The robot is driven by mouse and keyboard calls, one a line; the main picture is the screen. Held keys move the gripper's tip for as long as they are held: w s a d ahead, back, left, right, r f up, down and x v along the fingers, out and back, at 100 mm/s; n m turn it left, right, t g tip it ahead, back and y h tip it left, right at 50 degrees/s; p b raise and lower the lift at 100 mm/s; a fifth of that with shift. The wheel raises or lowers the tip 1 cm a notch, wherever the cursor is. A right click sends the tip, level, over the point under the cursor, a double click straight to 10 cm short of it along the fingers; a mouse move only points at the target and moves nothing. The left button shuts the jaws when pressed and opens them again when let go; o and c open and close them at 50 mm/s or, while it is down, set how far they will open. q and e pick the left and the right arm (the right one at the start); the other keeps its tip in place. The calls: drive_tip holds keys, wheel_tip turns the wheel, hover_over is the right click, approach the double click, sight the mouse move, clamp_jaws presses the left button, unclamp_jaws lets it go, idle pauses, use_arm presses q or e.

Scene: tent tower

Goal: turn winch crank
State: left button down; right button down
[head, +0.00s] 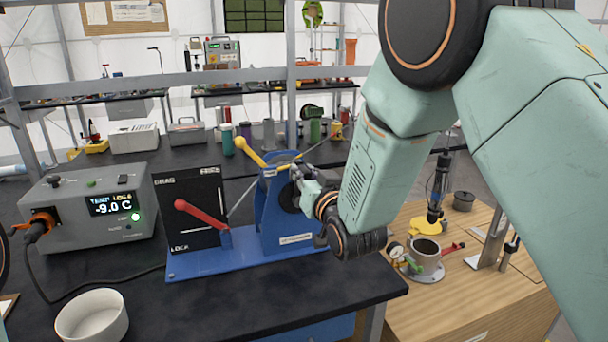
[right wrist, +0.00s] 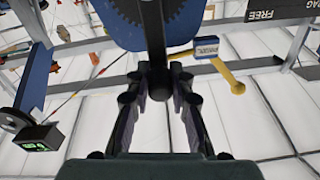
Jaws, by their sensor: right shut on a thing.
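The winch stands on the black bench with a blue upright body (head: 273,222) on a blue base plate. A yellow lever with a ball end (head: 250,151) sticks up to the left from its top. It also shows in the right wrist view (right wrist: 229,72). My right gripper (head: 299,188) is at the winch's right side. In the right wrist view its fingers (right wrist: 160,78) are closed together on a dark crank handle below a toothed wheel (right wrist: 150,12). My left gripper is not in view.
A red lever (head: 200,213) stands before a black panel (head: 187,188) marked DRAG and LOCK. A grey meter box (head: 95,215) reads -9.0 C. A white bowl (head: 92,316) sits at front left. A wooden table (head: 470,292) with a cup (head: 425,256) is at right.

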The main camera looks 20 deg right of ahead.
drive_tip(key=d+f+m+b, duration=0.3)
drive_tip(key=f+m+b, duration=0.2)
drive_tip(key=m, duration=0.6)
drive_tip(key=d+f+m+b, duration=0.4)
drive_tip(key=f+m+b, duration=0.1)
drive_tip(key=m, duration=0.7)
drive_tip(key=shift+w+d+f+h+b, duration=0.15)
drive_tip(key=shift+d+f+h+b, duration=0.2)
drive_tip(key=shift+f, duration=0.55)
drive_tip(key=c, duration=1.2)
unclamp_jaws()
drive_tip(key=shift+a, duration=0.1)
drive_tip(key=shift+o, duration=0.2)
